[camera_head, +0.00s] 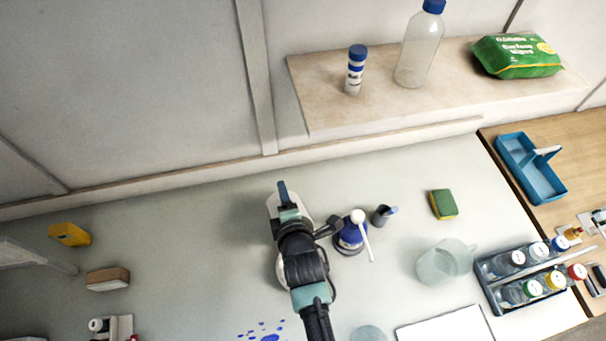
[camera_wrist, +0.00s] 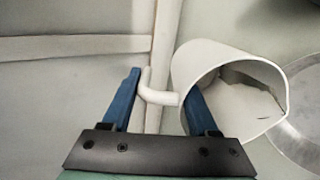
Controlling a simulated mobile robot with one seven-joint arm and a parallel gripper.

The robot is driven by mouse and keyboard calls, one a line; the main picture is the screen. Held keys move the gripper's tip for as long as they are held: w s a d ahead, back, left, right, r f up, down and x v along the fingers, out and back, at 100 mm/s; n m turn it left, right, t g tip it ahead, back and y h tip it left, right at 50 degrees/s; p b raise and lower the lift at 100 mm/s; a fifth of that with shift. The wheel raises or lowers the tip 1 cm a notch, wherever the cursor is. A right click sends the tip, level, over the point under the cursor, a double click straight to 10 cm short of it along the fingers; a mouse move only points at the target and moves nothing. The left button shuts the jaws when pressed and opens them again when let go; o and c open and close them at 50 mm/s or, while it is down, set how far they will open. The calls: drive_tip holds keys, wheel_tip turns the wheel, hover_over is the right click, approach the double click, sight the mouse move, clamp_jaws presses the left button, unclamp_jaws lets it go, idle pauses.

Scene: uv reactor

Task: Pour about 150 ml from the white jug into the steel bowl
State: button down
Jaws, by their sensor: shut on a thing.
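The white jug (camera_wrist: 215,62) fills the upper right of the wrist view, its open mouth facing the camera and its spout side toward the lower right. A pale surface shows inside; I cannot tell the liquid level. My gripper (camera_wrist: 160,98) is shut on the jug's handle, between its two blue fingers. The steel bowl (camera_wrist: 306,140) shows at the right edge, partly behind the jug's rim. In the head view my gripper (camera_head: 283,192) hides much of the jug (camera_head: 272,203), and my arm covers most of the bowl (camera_head: 281,272). No stream is visible.
A blue pump bottle (camera_head: 349,236) and a small dark cup (camera_head: 381,215) stand close right of my gripper. A clear beaker (camera_head: 446,262), a sponge (camera_head: 443,204) and a bottle rack (camera_head: 492,290) are farther right. Blue spots (camera_head: 264,332) mark the front.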

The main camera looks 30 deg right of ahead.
drive_tip(key=shift+s+t+b, duration=0.35)
drive_tip(key=shift+t+b, duration=0.25)
drive_tip(key=shift+b, duration=0.3)
drive_tip(key=shift+s+a+r+t+b, duration=0.1)
drive_tip(key=shift+s+r+t+b, duration=0.2)
drive_tip(key=shift+b, duration=0.05)
drive_tip(key=shift+s+r, duration=0.15)
drive_tip(key=shift+r, duration=0.1)
drive_tip(key=shift+s+a+r+t+h+b, duration=0.1)
drive_tip(key=shift+s+r+t+h+b, duration=0.15)
drive_tip(key=shift+t+b, duration=0.35)
drive_tip(key=shift+s+a+f+t+h+b, duration=0.15)
drive_tip(key=shift+s+t+b, duration=0.15)
drive_tip(key=shift+s+b, duration=0.55)
drive_tip(key=shift+s+a+f+t+h+b, duration=0.15)
drive_tip(key=shift+s+t+b, duration=0.3)
drive_tip(key=shift+b, duration=0.6)
idle(0.3)
